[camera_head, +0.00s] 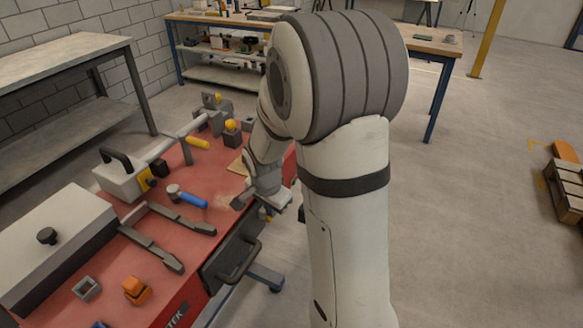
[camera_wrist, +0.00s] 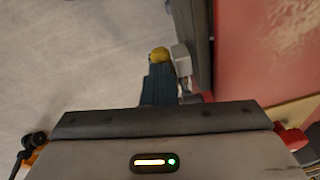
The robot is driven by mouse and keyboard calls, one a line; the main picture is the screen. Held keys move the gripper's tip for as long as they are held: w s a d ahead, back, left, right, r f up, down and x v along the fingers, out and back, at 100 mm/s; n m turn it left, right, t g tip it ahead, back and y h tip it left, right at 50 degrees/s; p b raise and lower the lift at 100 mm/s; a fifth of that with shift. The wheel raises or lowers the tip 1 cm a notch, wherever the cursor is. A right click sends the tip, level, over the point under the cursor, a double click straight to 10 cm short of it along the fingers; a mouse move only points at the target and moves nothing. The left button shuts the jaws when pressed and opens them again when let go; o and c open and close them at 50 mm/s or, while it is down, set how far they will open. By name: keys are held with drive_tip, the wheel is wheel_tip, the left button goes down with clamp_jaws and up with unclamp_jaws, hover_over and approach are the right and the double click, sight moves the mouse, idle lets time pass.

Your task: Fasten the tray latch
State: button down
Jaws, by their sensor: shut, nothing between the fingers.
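My gripper (camera_head: 268,198) is at the front edge of the red bench in the head view, beyond the dark tray (camera_head: 222,262) with its bar handle. In the wrist view, my gripper (camera_wrist: 160,72) shows as narrow dark blue-grey fingers, shut together and empty. A yellow knob (camera_wrist: 159,54), which looks like the latch's end, is just past the fingertips; I cannot tell whether they touch. A grey block (camera_wrist: 181,58) sits beside it against the dark bench side. A small yellow spot (camera_head: 263,215) shows below my gripper in the head view. The rest of the latch is hidden.

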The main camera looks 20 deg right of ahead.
drive_tip(key=shift+s+a+f, duration=0.2)
drive_tip(key=shift+s+f, duration=0.3)
drive_tip(key=shift+f, duration=0.2)
drive_tip(key=s+a+r+p, duration=0.1)
drive_tip(key=s+a+r, duration=0.5)
drive_tip(key=r, duration=0.1)
drive_tip(key=shift+s+a+p, duration=0.25)
drive_tip(key=shift+a+p, duration=0.05)
drive_tip(key=shift+r, duration=0.1)
drive_tip(key=s+d+r+n+y+p, duration=0.1)
drive_tip(key=s+d+r+n+p, duration=0.2)
drive_tip(key=s+r+n, duration=0.7)
wheel_tip(320, 180, up, 3)
drive_tip(key=shift+n+t+p, duration=0.3)
drive_tip(key=shift+n+p, duration=0.2)
drive_tip(key=shift+n, duration=0.7)
drive_tip(key=shift+s, duration=0.1)
